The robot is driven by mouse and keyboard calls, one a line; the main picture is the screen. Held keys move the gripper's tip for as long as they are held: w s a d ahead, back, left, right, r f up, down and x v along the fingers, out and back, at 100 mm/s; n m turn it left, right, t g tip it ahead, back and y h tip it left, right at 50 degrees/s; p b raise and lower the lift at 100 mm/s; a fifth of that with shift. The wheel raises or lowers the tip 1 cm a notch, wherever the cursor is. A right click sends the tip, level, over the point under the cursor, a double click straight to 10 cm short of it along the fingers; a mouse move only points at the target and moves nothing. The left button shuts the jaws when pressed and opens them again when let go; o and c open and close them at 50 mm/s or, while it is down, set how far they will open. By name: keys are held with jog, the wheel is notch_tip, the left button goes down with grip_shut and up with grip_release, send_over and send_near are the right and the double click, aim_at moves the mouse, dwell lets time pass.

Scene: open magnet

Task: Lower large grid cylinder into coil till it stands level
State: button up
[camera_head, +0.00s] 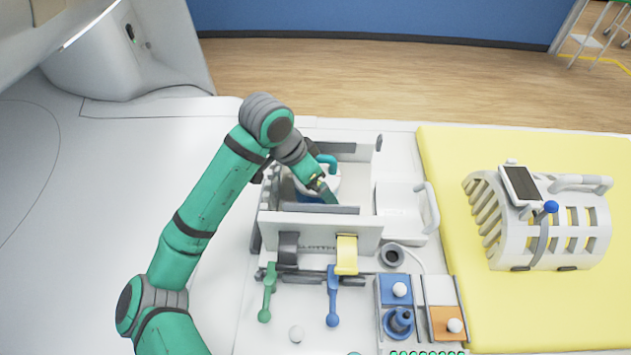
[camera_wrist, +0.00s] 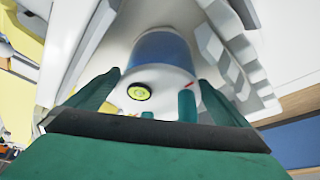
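The large cylinder is white with a blue band (camera_wrist: 158,48) and a round yellow-green port on its end. In the head view its blue side (camera_head: 306,197) shows inside a white open box, partly hidden by my arm. A teal handle (camera_head: 327,160) stands out above it. My gripper (camera_head: 322,186) is at the cylinder's end. In the wrist view its two teal fingers (camera_wrist: 158,84) are wide apart, with a teal post (camera_wrist: 187,105) between them; I see no clear contact. The white slotted coil (camera_head: 572,230) stands on the yellow pad at right, apart from the cylinder.
The white box (camera_head: 325,232) has raised walls around the cylinder. Green (camera_head: 268,292) and blue (camera_head: 333,297) levers stand at its front. Blue and orange trays with knobs lie at front right. The yellow pad (camera_head: 450,300) is bare around the coil.

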jog(key=v, duration=1)
jog(key=shift+r, duration=0.4)
